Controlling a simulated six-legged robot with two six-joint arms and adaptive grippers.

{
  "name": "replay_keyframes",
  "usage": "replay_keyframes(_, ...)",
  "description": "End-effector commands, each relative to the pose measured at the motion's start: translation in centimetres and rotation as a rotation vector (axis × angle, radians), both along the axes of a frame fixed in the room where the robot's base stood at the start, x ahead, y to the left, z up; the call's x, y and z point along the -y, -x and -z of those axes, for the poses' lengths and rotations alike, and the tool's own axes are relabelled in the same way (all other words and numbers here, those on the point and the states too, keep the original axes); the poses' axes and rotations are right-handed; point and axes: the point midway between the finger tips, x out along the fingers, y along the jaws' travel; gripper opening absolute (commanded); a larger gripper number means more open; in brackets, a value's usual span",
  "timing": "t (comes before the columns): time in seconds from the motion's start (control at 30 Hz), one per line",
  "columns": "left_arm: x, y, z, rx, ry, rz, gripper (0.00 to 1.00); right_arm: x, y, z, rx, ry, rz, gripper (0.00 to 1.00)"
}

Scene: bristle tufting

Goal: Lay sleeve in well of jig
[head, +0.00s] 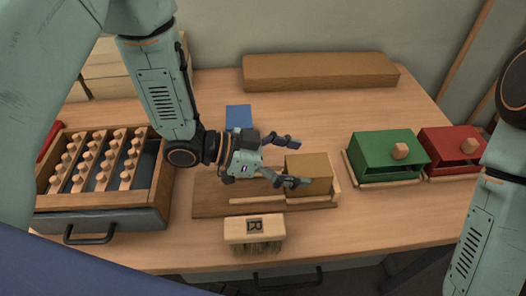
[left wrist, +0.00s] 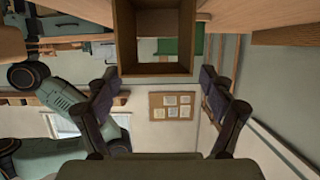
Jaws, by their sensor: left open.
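The sleeve looks to be the hollow brown box (head: 309,166) at the right end of the jig, a flat wooden board (head: 215,200) with low strips. It lies between the strips at the front and right; whether its underside is fully seated is hidden. My left gripper (head: 296,162) is open at the sleeve's left side, one finger behind and one across its front left corner in the picture. In the left wrist view the sleeve (left wrist: 155,69) shows its open end above and between the spread fingers (left wrist: 160,85), with nothing gripped. My right gripper is out of view.
A green box (head: 385,150) and a red box (head: 450,145) stand right. A tray of pegs (head: 160,195) stands left, a long beam (head: 318,75) at the back.

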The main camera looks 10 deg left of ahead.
Motion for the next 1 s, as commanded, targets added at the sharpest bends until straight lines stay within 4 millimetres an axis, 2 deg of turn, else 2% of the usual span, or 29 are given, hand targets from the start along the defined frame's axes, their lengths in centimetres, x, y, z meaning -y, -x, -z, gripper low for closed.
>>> replay_keyframes(0.2, -2.7, 0.7, -1.2, 0.001, 0.003, -0.005, 0.82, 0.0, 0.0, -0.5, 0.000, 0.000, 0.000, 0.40)
replay_keyframes(0.6, -6.6, 2.0, -2.7, -0.001, 0.002, -0.004, 0.82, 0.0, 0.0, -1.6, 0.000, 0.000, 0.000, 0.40)
replay_keyframes(0.8, -7.7, 2.4, -3.0, -0.001, 0.001, -0.002, 0.82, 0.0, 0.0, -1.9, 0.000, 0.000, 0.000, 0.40)
replay_keyframes(1.0, -8.0, 2.6, -3.1, 0.000, 0.000, 0.001, 0.82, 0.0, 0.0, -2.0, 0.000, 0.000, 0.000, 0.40)
